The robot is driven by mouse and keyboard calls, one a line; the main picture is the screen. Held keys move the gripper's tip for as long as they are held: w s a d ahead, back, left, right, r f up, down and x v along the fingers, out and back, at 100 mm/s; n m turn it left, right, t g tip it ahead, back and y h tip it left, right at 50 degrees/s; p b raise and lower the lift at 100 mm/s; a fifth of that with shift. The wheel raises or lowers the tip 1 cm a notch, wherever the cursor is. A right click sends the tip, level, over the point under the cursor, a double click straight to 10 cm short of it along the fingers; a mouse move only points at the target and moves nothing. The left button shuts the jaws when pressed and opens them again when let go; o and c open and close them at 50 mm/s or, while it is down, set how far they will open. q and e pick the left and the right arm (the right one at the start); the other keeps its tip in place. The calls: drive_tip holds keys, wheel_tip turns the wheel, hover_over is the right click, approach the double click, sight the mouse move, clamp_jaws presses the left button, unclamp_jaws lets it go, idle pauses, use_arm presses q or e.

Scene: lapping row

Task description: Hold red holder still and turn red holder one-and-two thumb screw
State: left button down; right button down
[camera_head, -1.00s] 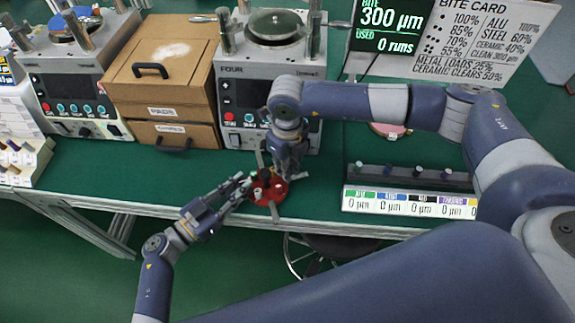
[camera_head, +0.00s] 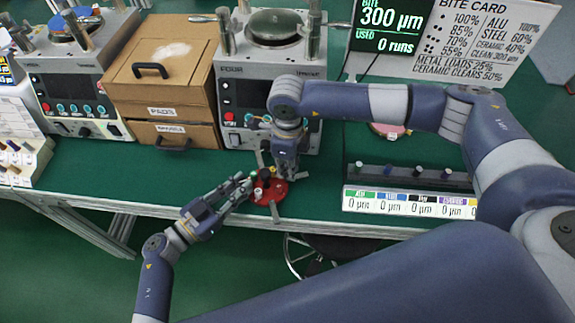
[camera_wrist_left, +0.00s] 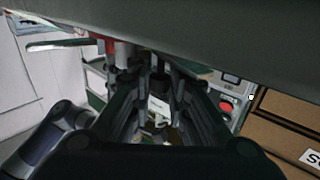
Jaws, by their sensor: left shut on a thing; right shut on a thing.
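The red holder (camera_head: 268,196) is a round red disc near the front edge of the green bench, with several small dark and pale posts on top. My left gripper (camera_head: 250,183) reaches in from the lower left and is shut at the holder's left side; in the left wrist view its dark fingers (camera_wrist_left: 155,90) run toward blurred, pale parts. My right gripper (camera_head: 284,174) points down over the back right of the holder and is shut there. Its fingers hide the thumb screw, so I cannot tell one-and-two apart from the others.
A lapping machine (camera_head: 270,75) stands behind the holder, with brown drawer boxes (camera_head: 165,85) to its left. A labelled rack (camera_head: 405,203) of small pegs stands to the right. The bench's front edge is close to the holder. A stool (camera_head: 310,258) is partly under the bench.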

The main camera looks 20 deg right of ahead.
drive_tip(key=n, duration=0.6)
drive_tip(key=shift+r+n, duration=0.1)
drive_tip(key=shift+n, duration=0.2)
drive_tip(key=n, duration=0.5)
drive_tip(key=shift+n, duration=0.3)
drive_tip(key=c, duration=1.8)
unclamp_jaws()
wheel_tip(320, 180, up, 12)
drive_tip(key=shift+f, duration=0.1)
